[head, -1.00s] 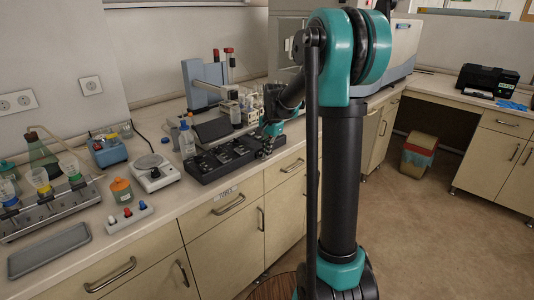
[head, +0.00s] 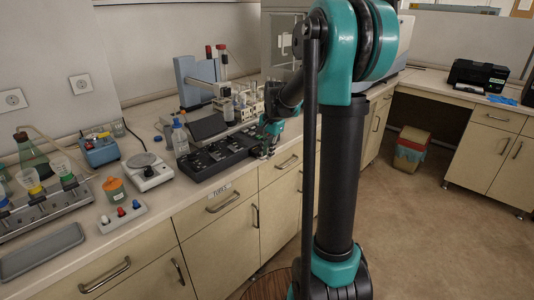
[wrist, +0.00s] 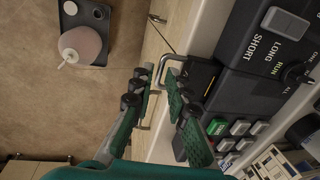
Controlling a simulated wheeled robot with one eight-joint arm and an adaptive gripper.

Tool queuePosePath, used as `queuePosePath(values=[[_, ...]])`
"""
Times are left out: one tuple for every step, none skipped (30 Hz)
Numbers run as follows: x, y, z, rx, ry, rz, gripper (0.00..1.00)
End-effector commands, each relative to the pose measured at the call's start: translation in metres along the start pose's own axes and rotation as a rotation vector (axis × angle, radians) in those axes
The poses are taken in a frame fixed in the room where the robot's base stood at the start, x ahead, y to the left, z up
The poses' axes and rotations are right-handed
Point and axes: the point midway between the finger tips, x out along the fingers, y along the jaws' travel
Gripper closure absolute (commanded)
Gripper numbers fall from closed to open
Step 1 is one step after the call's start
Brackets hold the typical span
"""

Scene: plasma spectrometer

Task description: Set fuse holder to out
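A black control panel (head: 205,160) lies on the counter at its front edge. In the wrist view the panel (wrist: 243,95) bears the words SHORT, LONG and RUN, with a dark knob (wrist: 297,73) beside them. Several green and grey buttons (wrist: 238,128) sit lower down. A dark block (wrist: 198,76) and a bent metal handle (wrist: 170,60) show near my fingertips. I cannot tell for sure which part is the fuse holder. My gripper (wrist: 156,82) is open, its fingers apart at the panel's front edge with nothing visibly held. In the head view my gripper (head: 266,146) is small at the panel's right end.
Drawer handles (head: 289,161) stick out below the counter.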

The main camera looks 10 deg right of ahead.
Motion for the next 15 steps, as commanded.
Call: queuePosePath(values=[[-0.005, 0.0, 0.0, 0.0, 0.0, 0.0, 0.85], [-0.009, 0.0, 0.0, 0.001, 0.0, 0.0, 0.85], [-0.016, 0.0, 0.0, 0.001, 0.0, 0.0, 0.85], [-0.021, 0.0, 0.0, 0.001, 0.0, 0.0, 0.85], [-0.027, 0.001, 0.0, 0.001, 0.0, 0.0, 0.85], [-0.035, 0.0, 0.0, 0.001, 0.0, 0.0, 0.85], [-0.042, 0.0, 0.0, 0.001, 0.0, 0.0, 0.85], [-0.048, 0.0, 0.0, 0.001, 0.0, 0.0, 0.85], [-0.057, 0.001, 0.0, 0.001, 0.0, 0.0, 0.85], [-0.063, 0.0, 0.0, 0.001, 0.0, 0.0, 0.85], [-0.069, 0.0, 0.0, 0.001, 0.0, 0.0, 0.85], [-0.076, 0.0, 0.0, 0.001, 0.0, 0.0, 0.85], [-0.082, 0.0, 0.0, 0.001, 0.0, 0.0, 0.85], [-0.087, 0.0, 0.0, 0.001, 0.0, 0.0, 0.85], [-0.093, 0.0, 0.0, 0.0, 0.0, 0.0, 0.85]])
